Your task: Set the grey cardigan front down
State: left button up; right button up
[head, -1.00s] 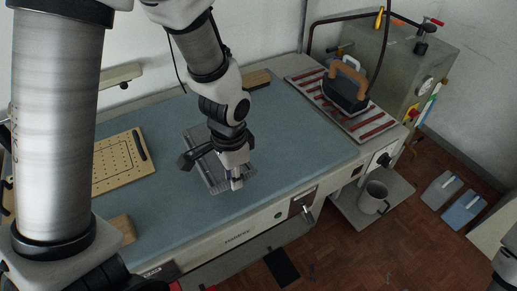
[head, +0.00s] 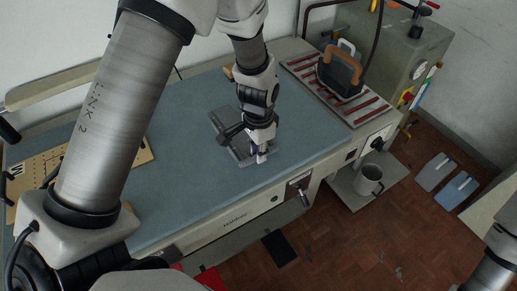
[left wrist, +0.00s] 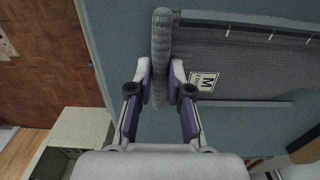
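The grey cardigan front (head: 224,122) is a flat knit piece over the blue table top (head: 190,185). In the left wrist view its thick ribbed band (left wrist: 161,38) runs up the middle, and the knit panel (left wrist: 235,50) with pale marks and a size label (left wrist: 204,83) spreads to the right. My left gripper (head: 259,155) is at the piece's near end. In the left wrist view its purple-padded fingers (left wrist: 161,78) sit close on both sides of the band, shut on it. Whether the piece touches the table all along is unclear. My right gripper is out of view.
A pegboard-like wooden board (head: 35,175) lies at left. An iron (head: 341,72) stands on a red-striped rest (head: 350,107) at the back right. A mug (head: 369,180) sits on a low side shelf. Blue table top is free around the piece.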

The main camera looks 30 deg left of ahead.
pick_arm(q)
jog(key=shift+o, duration=1.4)
notch_tip(320, 180, up, 12)
jog(key=b, duration=0.1)
jog(key=shift+r, duration=0.15)
